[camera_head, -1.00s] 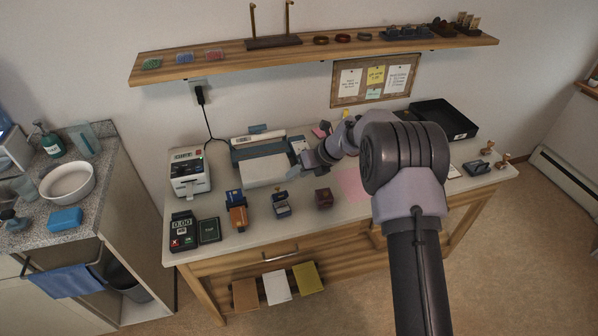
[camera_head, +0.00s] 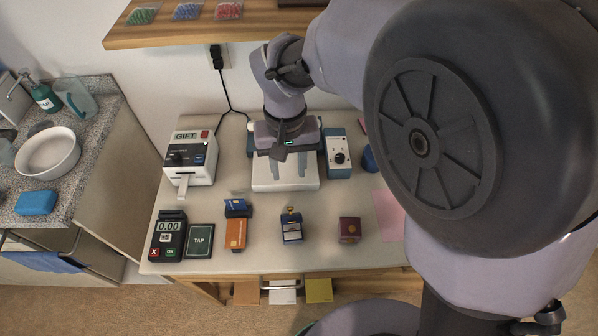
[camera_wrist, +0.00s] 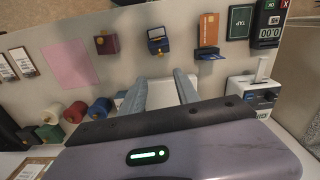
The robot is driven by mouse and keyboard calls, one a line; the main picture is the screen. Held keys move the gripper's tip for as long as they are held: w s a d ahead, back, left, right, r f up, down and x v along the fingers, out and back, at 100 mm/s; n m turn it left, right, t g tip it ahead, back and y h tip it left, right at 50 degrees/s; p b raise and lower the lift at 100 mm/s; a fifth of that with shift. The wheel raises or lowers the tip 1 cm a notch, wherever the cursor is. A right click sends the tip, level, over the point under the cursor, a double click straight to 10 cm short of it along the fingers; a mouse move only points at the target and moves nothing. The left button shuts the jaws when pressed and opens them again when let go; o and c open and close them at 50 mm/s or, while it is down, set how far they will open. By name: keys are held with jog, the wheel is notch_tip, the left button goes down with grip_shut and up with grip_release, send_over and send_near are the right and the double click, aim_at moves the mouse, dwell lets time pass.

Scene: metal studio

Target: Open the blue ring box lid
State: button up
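The small blue ring box (camera_head: 292,232) stands on the table between the card stand and a maroon box. It has gold-coloured detail on top, and a paler patch shows on it. It is too small to tell for sure how far its lid is raised. In the wrist view the blue ring box (camera_wrist: 158,46) is at the top, a little beyond the fingertips. My gripper (camera_head: 280,154) points down over the white-topped machine, behind the box. In the wrist view the fingers of my gripper (camera_wrist: 160,80) are apart, with nothing seen held between them.
A maroon box (camera_head: 349,231) stands to the right, and an orange card in a stand (camera_head: 236,234) to the left. A payment terminal (camera_head: 167,240) and gift machine (camera_head: 190,160) are further left. Spools (camera_wrist: 75,112) lie near my gripper. Bare tabletop surrounds the box.

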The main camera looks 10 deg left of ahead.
aim_at(291, 215)
notch_tip(291, 215, down, 16)
jog(key=b, duration=0.5)
jog(key=shift+s+r+b, duration=0.1)
jog(key=shift+r+b, duration=0.05)
jog(key=shift+b, duration=0.25)
grip_shut()
